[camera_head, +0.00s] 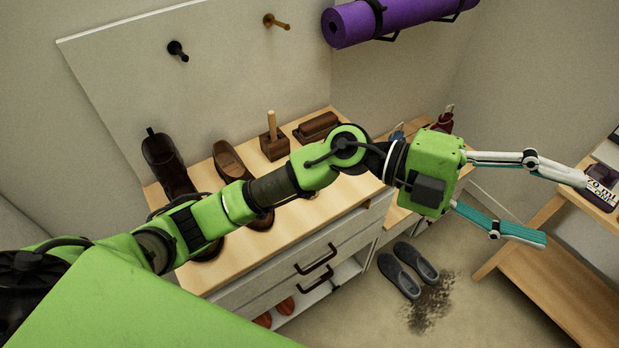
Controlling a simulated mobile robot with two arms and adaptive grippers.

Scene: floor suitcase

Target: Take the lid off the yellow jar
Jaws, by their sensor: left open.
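No yellow jar or lid can be made out in this view. My left gripper (563,209) reaches across from the left to the right side, with its two fingers spread wide and nothing between them. Its upper fingertip is close to a small dark purple item with a white label (601,193) at the right edge; I cannot tell if they touch. My right gripper is not in view.
A wooden-topped shoe cabinet (300,218) stands under my left arm, with shoes, brushes and a red bottle (444,119) nearby. A wooden shelf unit (560,265) is at the right. Grey slippers (408,269) lie on the floor beside dirt (431,303). A purple mat (400,17) hangs above.

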